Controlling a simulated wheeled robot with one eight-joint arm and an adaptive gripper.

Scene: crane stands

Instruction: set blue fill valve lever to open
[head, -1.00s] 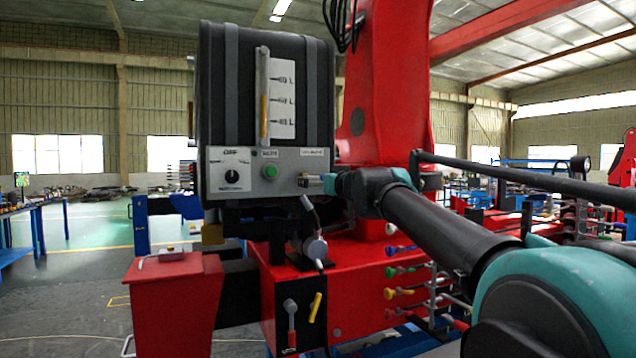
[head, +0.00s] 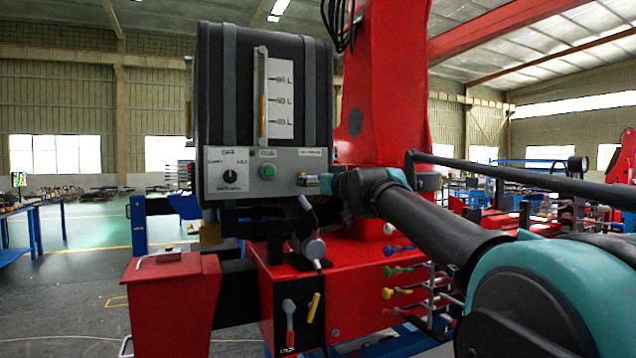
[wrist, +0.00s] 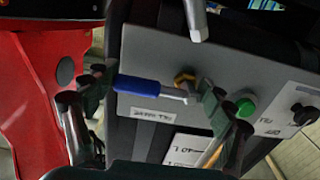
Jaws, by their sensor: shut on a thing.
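The blue lever (wrist: 138,85) lies roughly level across the wrist view, with a metal stem running right to a brassy fitting (wrist: 184,78) on the grey panel (wrist: 235,62). My gripper (wrist: 150,98) has one dark finger near the lever's blue end and the other by its stem; it is shut on the lever. In the head view my gripper (head: 328,183) is at the panel's lower right corner, beside a small metal fitting (head: 307,180). The blue lever itself is hidden there.
The panel has a green button (head: 268,171) and a black dial (head: 230,178), below a black tank (head: 265,85) with a level gauge. A pale-tipped lever (head: 305,203) hangs below the panel. A red column (head: 385,80) stands close behind my gripper.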

